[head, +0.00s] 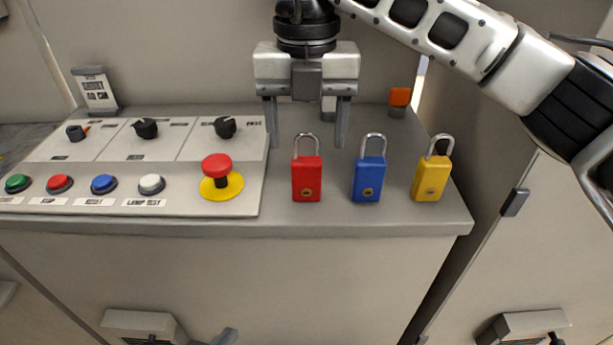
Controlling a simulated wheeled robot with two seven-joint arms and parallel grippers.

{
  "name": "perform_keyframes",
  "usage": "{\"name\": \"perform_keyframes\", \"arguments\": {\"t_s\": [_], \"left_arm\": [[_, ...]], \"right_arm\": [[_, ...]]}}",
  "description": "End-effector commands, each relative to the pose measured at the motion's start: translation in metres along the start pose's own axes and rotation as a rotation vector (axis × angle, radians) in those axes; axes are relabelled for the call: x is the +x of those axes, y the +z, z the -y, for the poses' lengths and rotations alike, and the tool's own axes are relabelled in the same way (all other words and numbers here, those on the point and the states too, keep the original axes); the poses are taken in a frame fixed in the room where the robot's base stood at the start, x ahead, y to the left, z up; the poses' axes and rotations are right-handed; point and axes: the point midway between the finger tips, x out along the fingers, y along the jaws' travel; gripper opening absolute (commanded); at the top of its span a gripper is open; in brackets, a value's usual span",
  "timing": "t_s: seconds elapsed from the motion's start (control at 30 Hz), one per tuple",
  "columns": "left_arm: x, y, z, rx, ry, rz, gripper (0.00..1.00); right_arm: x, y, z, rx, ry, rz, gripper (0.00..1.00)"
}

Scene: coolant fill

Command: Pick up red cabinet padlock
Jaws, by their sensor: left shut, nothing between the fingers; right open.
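The red padlock (306,184) stands upright on the grey console top, its metal shackle pointing up. A blue padlock (368,186) and a yellow padlock (430,184) stand to its right. My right gripper (307,142) points down, open and empty. In the picture its fingertips lie to the left and right of the red padlock's shackle, apart from it. I cannot tell whether they are directly above it or behind it. My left gripper is not in view.
Left of the padlocks is a control panel with a red mushroom button (216,168), coloured push buttons and black knobs. An orange-topped block (400,97) stands at the back right. The console's front edge (330,228) is close in front of the padlocks.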

Motion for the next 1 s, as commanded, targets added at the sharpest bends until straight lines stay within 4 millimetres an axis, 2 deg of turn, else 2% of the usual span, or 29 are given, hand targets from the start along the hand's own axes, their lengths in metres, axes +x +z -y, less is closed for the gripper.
{"name": "perform_keyframes", "arguments": {"t_s": [0.17,0.5,0.8,0.9,1.0], "left_arm": [[0.0,0.0,0.0,0.0,-0.001,0.0,0.0],[0.001,-0.001,0.001,0.009,-0.006,0.004,0.0],[0.002,0.0,0.002,0.009,-0.007,0.008,0.0],[0.002,0.0,0.002,0.009,-0.006,0.007,0.0],[0.002,-0.001,0.002,0.009,-0.006,0.005,0.0]], "right_arm": [[0.011,0.0,0.0,-0.001,0.0,0.0,0.65],[0.056,0.004,0.0,-0.002,0.001,-0.002,0.65],[0.06,0.004,0.0,-0.002,0.002,0.001,0.65],[0.06,0.004,0.0,-0.001,0.001,0.0,0.38],[0.06,0.004,0.0,-0.001,0.002,0.0,0.15]]}}
